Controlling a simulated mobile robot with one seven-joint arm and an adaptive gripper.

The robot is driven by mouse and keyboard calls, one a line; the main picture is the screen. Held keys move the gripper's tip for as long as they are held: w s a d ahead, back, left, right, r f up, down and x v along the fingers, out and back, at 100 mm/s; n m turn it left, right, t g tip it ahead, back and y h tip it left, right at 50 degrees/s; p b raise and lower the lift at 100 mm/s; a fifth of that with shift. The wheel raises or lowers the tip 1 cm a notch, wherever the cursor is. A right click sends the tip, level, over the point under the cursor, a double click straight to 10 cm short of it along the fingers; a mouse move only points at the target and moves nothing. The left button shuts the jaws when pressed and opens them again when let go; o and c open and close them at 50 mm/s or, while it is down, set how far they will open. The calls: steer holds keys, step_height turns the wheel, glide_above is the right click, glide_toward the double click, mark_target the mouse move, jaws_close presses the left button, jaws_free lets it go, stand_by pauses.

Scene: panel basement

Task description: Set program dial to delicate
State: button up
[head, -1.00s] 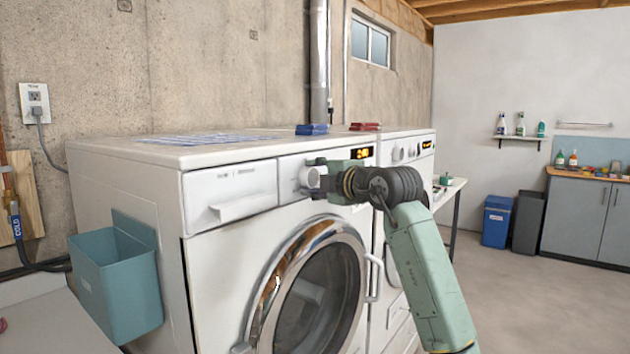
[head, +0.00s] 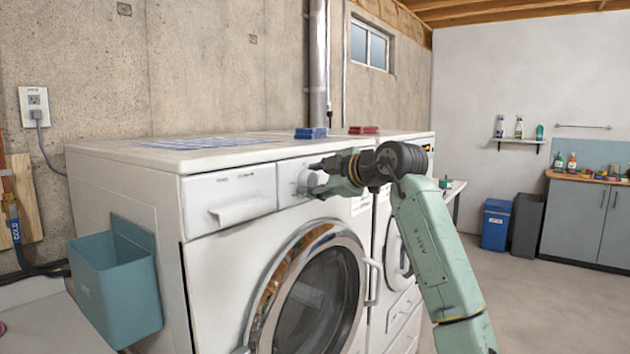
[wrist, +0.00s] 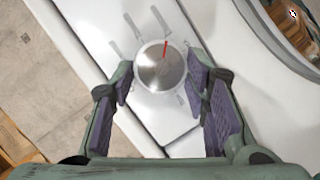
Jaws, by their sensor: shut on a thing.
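The program dial (wrist: 158,66) is a round silver knob with a red pointer line on the white front panel of the washer (head: 125,200). In the wrist view the red line points up, slightly right, near one of several grey label marks around the knob. The label words are too small to read. My gripper (wrist: 160,76) is shut on the dial, with one purple-padded finger on each side of it. In the head view my gripper (head: 322,178) is at the upper front of the washer and partly hides the dial and the panel to its right.
The detergent drawer (head: 232,195) is left of the dial, and the round door (head: 315,295) is below. A second machine (head: 410,300) adjoins on the right. A blue box (head: 310,133) and a red box (head: 363,130) lie on top. A teal bin (head: 120,285) hangs on the left side.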

steer(key=o, duration=1.2)
steer(key=shift+c, duration=0.2)
steer(key=v, duration=1.2)
steer(key=shift+s+f, duration=0.1)
